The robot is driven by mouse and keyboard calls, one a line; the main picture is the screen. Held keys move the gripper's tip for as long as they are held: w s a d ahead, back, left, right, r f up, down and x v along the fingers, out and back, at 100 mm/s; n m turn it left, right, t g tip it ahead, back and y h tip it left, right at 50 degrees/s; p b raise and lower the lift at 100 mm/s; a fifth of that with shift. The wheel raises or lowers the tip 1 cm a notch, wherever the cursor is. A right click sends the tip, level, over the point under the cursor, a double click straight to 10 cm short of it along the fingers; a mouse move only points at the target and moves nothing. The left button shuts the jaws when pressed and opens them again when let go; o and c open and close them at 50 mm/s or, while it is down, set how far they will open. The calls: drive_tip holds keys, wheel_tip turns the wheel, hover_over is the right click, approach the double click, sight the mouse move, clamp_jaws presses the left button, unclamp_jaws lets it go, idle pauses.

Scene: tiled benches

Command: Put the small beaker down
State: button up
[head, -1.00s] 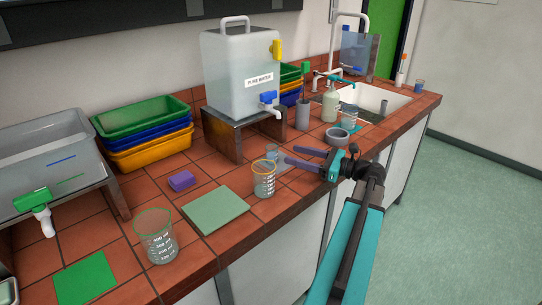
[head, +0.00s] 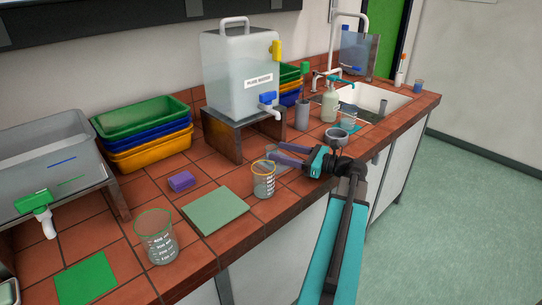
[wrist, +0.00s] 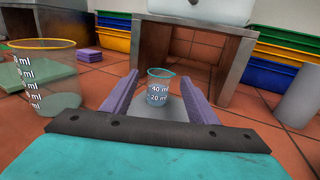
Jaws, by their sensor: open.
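The small beaker is clear with a blue rim and white 40 and 20 marks. In the wrist view the small beaker (wrist: 158,90) stands upright on a grey patch of the bench, framed by my gripper's purple fingers. I cannot tell how deep it sits between them. In the head view the small beaker (head: 271,153) is partly hidden behind a yellow-rimmed beaker (head: 264,181). My gripper (head: 279,155) is open, low over the bench, with its fingers pointing left at the small beaker. The gripper (wrist: 162,80) also shows in the wrist view, with gaps on both sides of the beaker.
The yellow-rimmed beaker (wrist: 45,80) is close left of my fingers. A metal stand (head: 226,137) with the water tank (head: 240,75) is behind. A grey bowl (head: 337,135) is near my wrist. A green-rimmed beaker (head: 156,238) and pale green pad (head: 213,210) are at front left.

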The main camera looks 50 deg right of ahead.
drive_tip(key=shift+x, duration=0.8)
drive_tip(key=c, duration=1.2)
drive_tip(key=shift+c, duration=0.2)
drive_tip(key=shift+r, duration=0.15)
